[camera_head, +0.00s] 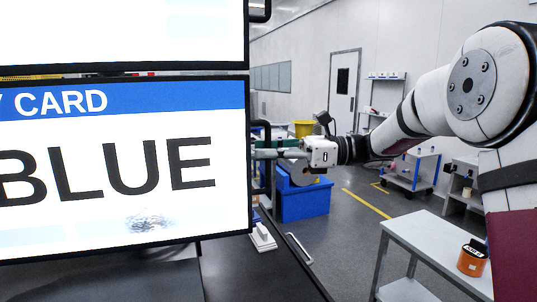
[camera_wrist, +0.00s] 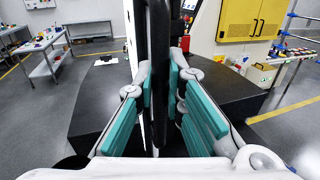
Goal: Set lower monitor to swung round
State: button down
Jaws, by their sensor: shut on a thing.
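My gripper (camera_head: 268,154) reaches in from the right and is shut on this handle. In the wrist view the dark upright bar of the handle (camera_wrist: 158,50) runs between the teal finger pads of my gripper (camera_wrist: 161,95). The fingers hide part of the handle.
An upper monitor (camera_head: 120,30) hangs just above the lower one. A dark console top (camera_head: 255,275) lies below. A blue bin (camera_head: 305,202) stands on the floor behind my gripper. A grey table (camera_head: 430,240) with an orange container (camera_head: 472,262) stands at right.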

jog(key=c, duration=1.9)
grip_release()
jog(key=d, duration=1.2)
jog(key=shift+s, duration=0.1)
